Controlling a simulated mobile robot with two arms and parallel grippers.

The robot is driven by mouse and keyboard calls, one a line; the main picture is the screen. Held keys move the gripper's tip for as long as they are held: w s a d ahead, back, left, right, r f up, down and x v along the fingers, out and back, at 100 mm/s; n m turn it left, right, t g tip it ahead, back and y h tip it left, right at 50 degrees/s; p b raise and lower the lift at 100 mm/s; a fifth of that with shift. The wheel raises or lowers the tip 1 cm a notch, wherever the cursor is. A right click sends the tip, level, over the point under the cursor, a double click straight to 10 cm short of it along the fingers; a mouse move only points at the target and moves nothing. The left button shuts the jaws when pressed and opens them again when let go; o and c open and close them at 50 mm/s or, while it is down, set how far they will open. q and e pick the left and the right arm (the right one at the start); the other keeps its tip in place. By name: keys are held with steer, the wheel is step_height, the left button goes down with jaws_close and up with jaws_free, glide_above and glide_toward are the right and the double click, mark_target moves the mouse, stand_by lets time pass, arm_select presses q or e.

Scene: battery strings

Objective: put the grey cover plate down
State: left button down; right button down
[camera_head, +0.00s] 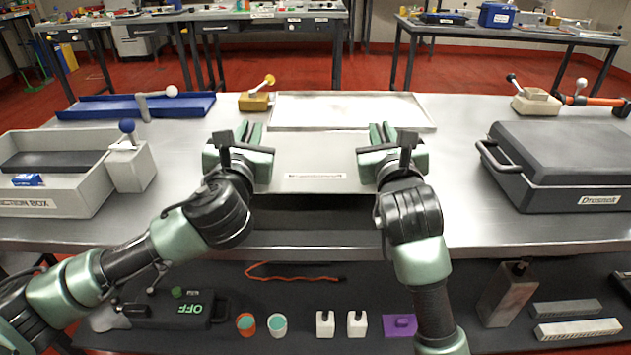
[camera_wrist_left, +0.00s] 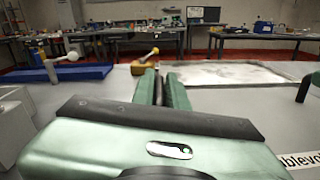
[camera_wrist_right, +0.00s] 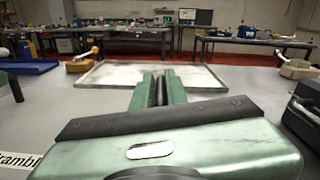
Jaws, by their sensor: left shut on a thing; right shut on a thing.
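The grey cover plate (camera_head: 312,152) lies flat between my two grippers in the head view, with a white label near its front edge. My left gripper (camera_head: 249,132) is shut at the plate's left side, and my right gripper (camera_head: 382,133) is shut at its right side. Their closed fingers show in the left wrist view (camera_wrist_left: 161,88) and right wrist view (camera_wrist_right: 159,88); what lies between the fingers is hidden. A dark area (camera_head: 310,222) shows below the plate's front edge. I cannot tell whether the plate touches anything beneath it.
A shallow metal tray (camera_head: 350,128) lies just behind the plate. A grey bin (camera_head: 60,205) and blue tray (camera_head: 100,110) stand left, a black case (camera_head: 570,165) right. A yellow lever block (camera_head: 254,102) is behind my left gripper. Bench surface (camera_head: 460,215) is clear before the case.

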arm_select(q)
steer(key=shift+a+r, duration=0.2)
steer(key=shift+a, duration=0.1)
arm_select(e)
steer(key=shift+d+r, duration=0.15)
steer(key=shift+d, duration=0.1)
